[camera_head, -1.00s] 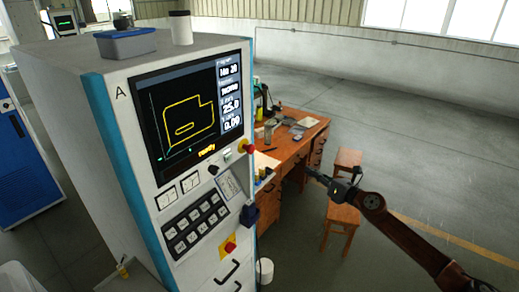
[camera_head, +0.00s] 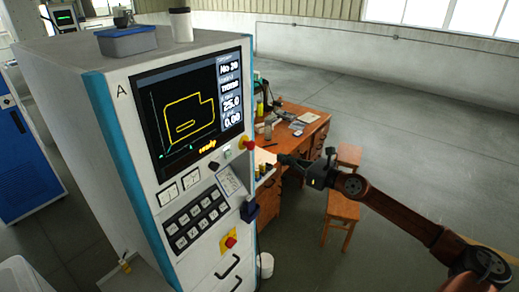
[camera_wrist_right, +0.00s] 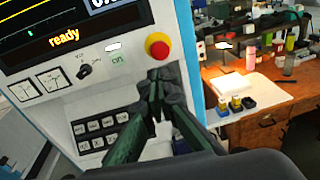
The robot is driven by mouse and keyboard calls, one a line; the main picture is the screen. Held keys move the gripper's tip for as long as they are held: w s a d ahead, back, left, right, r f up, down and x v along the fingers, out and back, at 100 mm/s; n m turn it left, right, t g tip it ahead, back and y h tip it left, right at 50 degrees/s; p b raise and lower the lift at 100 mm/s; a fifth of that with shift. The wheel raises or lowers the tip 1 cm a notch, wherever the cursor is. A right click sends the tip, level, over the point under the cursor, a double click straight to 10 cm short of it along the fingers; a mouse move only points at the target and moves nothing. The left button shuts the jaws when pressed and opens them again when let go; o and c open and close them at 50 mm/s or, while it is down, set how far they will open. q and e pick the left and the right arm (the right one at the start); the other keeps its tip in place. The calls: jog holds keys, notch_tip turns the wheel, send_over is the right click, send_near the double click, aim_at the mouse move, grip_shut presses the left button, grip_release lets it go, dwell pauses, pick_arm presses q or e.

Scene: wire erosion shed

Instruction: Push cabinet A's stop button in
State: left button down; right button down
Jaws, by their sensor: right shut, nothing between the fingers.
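Cabinet A (camera_head: 130,180) is a tall white cabinet with blue edges and the letter A. A red mushroom button with a yellow collar (camera_head: 249,143) sticks out near its screen's lower right corner; it also shows in the right wrist view (camera_wrist_right: 158,45). A second red button (camera_head: 230,242) sits on a yellow plate lower down. My right gripper (camera_head: 282,159) is shut and empty, to the right of the upper button. In the right wrist view its fingertips (camera_wrist_right: 162,75) appear just below that button; whether they touch it is not clear. My left gripper is not in view.
The cabinet carries a screen (camera_head: 190,110), a small knob, a green-lit button and a keypad (camera_head: 195,222). A cluttered wooden desk (camera_head: 311,133) and stools (camera_head: 341,209) stand to the right.

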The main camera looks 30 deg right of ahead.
aim_at(253, 146)
jog(key=p+x, duration=0.3)
jog(key=x, duration=0.7)
jog(key=shift+w+r+p, duration=0.15)
jog(key=shift+p, duration=0.2)
jog(key=shift+w+a+f, duration=0.25)
jog(key=shift+w+a, duration=0.05)
jog(key=shift+w, duration=0.35)
